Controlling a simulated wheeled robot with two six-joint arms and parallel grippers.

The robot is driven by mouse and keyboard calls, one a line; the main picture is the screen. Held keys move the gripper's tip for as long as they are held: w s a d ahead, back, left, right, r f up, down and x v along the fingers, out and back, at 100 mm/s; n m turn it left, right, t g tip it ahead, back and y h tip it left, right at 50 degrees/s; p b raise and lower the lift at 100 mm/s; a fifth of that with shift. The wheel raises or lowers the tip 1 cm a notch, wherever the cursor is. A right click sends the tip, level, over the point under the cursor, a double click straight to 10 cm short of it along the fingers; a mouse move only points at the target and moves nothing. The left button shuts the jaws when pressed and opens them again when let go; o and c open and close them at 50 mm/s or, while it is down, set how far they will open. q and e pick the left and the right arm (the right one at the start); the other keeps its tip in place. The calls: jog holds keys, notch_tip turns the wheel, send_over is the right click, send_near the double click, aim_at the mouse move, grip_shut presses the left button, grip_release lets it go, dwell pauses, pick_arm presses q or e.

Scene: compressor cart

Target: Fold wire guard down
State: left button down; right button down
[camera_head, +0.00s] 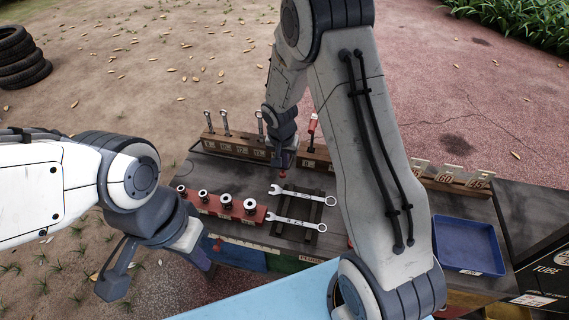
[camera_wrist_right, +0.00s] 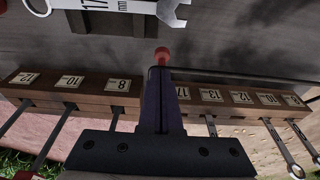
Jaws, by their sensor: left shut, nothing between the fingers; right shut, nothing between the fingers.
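In the right wrist view the shut fingers (camera_wrist_right: 162,60) point at the dark surface, close to a wrench end. My left gripper (camera_head: 116,278) is shut and empty, in front of the cart's left side, apart from it. My right arm hides the middle of the cart.
Two wrenches (camera_head: 295,222) lie on a dark rack. A red socket rail (camera_head: 220,209) is left of them. Wooden wrench racks (camera_head: 236,146) line the back edge. A blue tray (camera_head: 469,244) and a dark TUBE box (camera_head: 545,262) stand at right. Tires (camera_head: 20,58) are far left.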

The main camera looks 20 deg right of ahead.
jog(key=shift+s+f, duration=0.35)
jog(key=shift+r, duration=0.15)
jog(key=w+d+r+p+v, duration=0.1)
jog(key=w+p+v, duration=0.15)
jog(key=v, duration=1.05)
jog(key=s+a+r+n+y+p, duration=0.1)
jog(key=s+a+r+n+p, duration=0.1)
jog(key=s+a+r+n, duration=0.6)
jog(key=s+a+r+n+g, duration=0.1)
jog(key=s+a+n, duration=0.2)
jog(key=s, duration=0.7)
jog(key=s+a+r+n+g+y+p, duration=0.1)
jog(key=s+a+n, duration=0.2)
jog(key=s, duration=0.7)
jog(key=shift+s+a+r+p, duration=0.2)
jog(key=shift+a+p, duration=0.1)
jog(key=shift+a, duration=0.15)
jog(key=shift+w, duration=0.1)
